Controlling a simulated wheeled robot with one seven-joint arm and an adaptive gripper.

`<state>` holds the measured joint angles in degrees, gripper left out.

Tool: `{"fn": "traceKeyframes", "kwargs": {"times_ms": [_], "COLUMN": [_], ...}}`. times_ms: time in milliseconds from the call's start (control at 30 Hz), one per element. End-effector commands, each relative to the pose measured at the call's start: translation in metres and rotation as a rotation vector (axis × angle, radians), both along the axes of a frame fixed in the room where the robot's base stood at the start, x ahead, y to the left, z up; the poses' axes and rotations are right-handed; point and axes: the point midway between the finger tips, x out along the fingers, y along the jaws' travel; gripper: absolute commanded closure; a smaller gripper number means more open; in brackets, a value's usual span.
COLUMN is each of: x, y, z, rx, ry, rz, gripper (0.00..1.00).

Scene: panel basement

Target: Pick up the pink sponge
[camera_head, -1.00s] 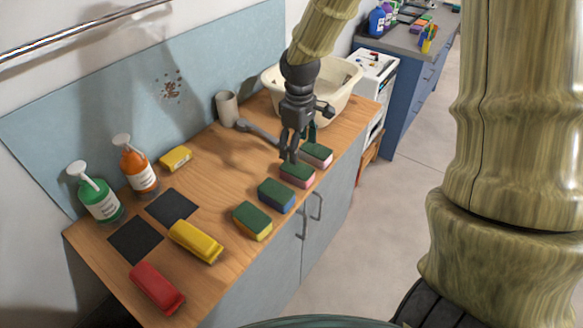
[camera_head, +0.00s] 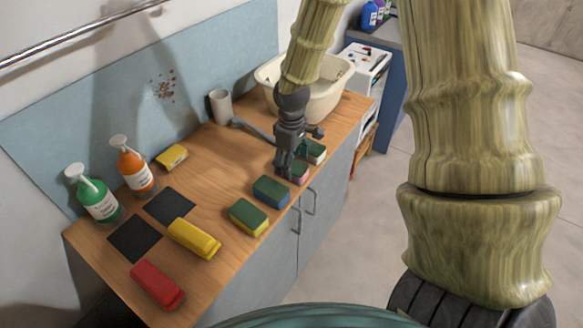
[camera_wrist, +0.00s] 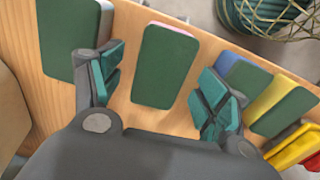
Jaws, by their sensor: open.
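The pink sponge (camera_head: 301,175) has a dark green top and stands in the row of sponges along the counter's front edge. In the head view it is partly hidden behind my gripper (camera_head: 288,170). In the wrist view the sponge (camera_wrist: 165,67) shows its green top and a thin pink edge, lying between my fingers. My gripper (camera_wrist: 160,85) is open, with one finger pad on each side of the sponge and visible space between. Whether the fingers reach below the sponge's top cannot be told.
A pale-edged sponge (camera_head: 315,152) and a blue sponge (camera_head: 271,191) flank it closely; a yellow sponge (camera_head: 249,217) is farther along. A cream basin (camera_head: 325,102) stands behind at the right.

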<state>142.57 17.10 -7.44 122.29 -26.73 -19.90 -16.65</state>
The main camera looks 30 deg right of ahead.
Motion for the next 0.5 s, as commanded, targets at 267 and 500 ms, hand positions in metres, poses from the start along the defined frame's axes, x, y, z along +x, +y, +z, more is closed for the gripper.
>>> {"fn": "traceKeyframes", "kwargs": {"times_ms": [267, 500], "x": [0.000, 0.000], "y": [0.000, 0.000], "z": [-0.021, -0.024], "rx": [0.000, 0.000], "ry": [0.000, -0.001], "rz": [0.000, 0.000], "gripper": [0.25, 0.25]}}
